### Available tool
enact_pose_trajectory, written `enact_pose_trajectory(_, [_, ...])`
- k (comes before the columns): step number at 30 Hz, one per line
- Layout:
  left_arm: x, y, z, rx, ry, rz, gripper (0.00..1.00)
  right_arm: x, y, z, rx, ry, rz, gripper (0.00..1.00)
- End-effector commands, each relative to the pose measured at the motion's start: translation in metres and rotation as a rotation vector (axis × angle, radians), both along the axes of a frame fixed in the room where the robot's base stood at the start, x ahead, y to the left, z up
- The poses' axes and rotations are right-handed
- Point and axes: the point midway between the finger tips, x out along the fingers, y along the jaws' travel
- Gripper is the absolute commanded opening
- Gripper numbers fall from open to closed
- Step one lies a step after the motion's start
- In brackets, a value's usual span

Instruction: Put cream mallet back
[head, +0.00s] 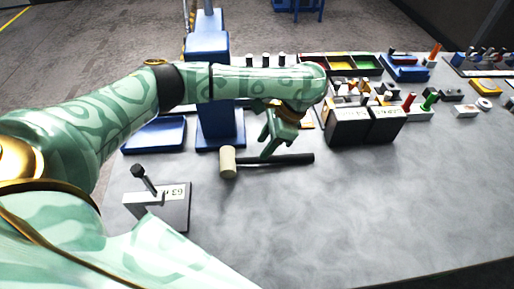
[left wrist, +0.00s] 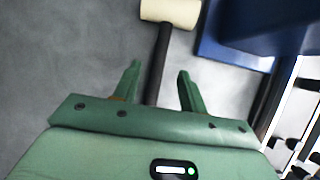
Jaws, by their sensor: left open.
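The mallet lies on the grey table, its cream head (head: 228,161) to the left and its black handle (head: 292,159) running right. My left gripper (head: 267,148) is open at the handle, a little right of the head. In the left wrist view the cream head (left wrist: 170,12) is at the top, and the handle (left wrist: 160,55) runs down between the two spread fingers (left wrist: 160,73). The fingers do not visibly close on it. The handle's far end is hidden behind the gripper body in that view. My right gripper is not in view.
A blue stand (head: 220,125) rises behind the mallet, with a blue tray (head: 155,135) to its left. A labelled grey block (head: 172,208) with a dark tool stands at front left. Dark labelled boxes (head: 347,128) stand right. The table's front middle and right are clear.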

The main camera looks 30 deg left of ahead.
Motion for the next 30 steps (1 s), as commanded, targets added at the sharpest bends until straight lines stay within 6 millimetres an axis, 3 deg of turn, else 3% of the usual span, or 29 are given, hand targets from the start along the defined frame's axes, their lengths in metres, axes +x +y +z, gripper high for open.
enact_pose_trajectory(1, [0.004,-0.005,0.02,0.001,-0.006,0.0,0.42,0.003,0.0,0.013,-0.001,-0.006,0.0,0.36])
enact_pose_trajectory(3, [0.009,-0.01,0.033,0.001,-0.004,-0.001,0.42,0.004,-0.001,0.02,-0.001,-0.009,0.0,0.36])
enact_pose_trajectory(9, [0.017,-0.02,0.056,0.001,0.0,0.001,0.42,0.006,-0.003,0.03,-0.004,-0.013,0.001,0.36])
enact_pose_trajectory(30, [0.018,-0.022,0.058,0.0,0.003,0.0,0.42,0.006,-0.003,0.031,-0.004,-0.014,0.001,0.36])
